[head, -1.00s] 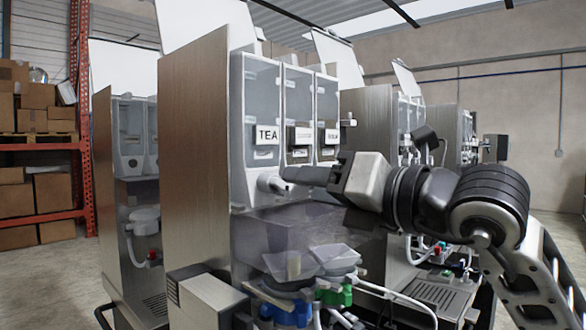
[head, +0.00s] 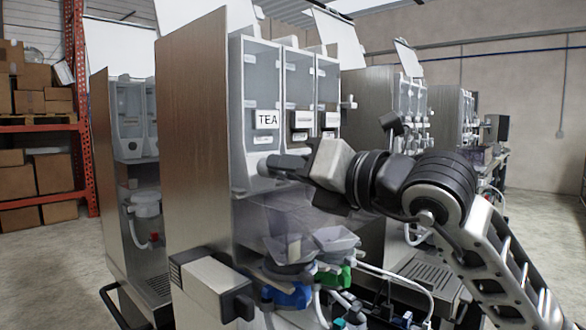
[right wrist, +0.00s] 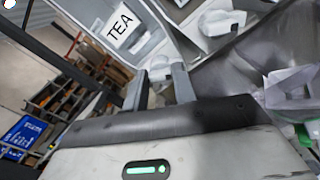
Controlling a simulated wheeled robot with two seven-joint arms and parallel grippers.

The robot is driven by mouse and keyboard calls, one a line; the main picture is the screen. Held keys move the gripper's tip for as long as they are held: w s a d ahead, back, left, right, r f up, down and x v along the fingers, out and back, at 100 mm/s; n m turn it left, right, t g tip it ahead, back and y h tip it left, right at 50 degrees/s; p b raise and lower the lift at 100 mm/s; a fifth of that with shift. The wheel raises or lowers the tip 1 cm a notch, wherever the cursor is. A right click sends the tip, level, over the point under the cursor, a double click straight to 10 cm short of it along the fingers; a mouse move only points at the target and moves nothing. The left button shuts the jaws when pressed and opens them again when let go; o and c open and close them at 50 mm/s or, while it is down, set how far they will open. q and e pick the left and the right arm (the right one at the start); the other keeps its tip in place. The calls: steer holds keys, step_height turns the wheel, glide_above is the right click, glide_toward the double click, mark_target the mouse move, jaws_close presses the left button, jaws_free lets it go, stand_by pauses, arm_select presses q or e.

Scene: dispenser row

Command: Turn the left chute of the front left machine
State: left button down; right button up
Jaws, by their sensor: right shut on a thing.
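The front left machine (head: 195,150) has a wood-like side panel and three clear canisters side by side. Which way the chute points is hard to see. My left gripper is out of view.
Clear funnel bowls (head: 288,250) with blue and green parts sit below the canisters, under my right arm. A grey box (head: 205,288) juts out low at the front. More machines stand behind and to the right. Shelves with cartons (head: 38,100) are at the far left.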

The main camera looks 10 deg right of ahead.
arm_select(q)
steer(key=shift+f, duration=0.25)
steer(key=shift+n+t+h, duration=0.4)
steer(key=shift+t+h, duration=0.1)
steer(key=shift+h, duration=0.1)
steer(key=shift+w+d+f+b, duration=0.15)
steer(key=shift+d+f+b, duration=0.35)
steer(key=shift+b, duration=1.5)
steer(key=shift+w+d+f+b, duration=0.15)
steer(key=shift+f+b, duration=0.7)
steer(key=shift+b, duration=1.2)
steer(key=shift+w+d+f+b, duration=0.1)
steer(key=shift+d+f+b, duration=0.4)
steer(key=shift+b, duration=1.5)
arm_select(e)
steer(key=shift+s+a+f+n, duration=0.1)
steer(key=shift+a+n, duration=0.05)
steer(key=shift+n, duration=5.75)
steer(key=shift+s+a+f+n, duration=0.1)
steer(key=shift+n, duration=5.8)
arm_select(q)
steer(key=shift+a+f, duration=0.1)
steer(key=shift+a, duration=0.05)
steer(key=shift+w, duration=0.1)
arm_select(e)
steer(key=o, duration=1)
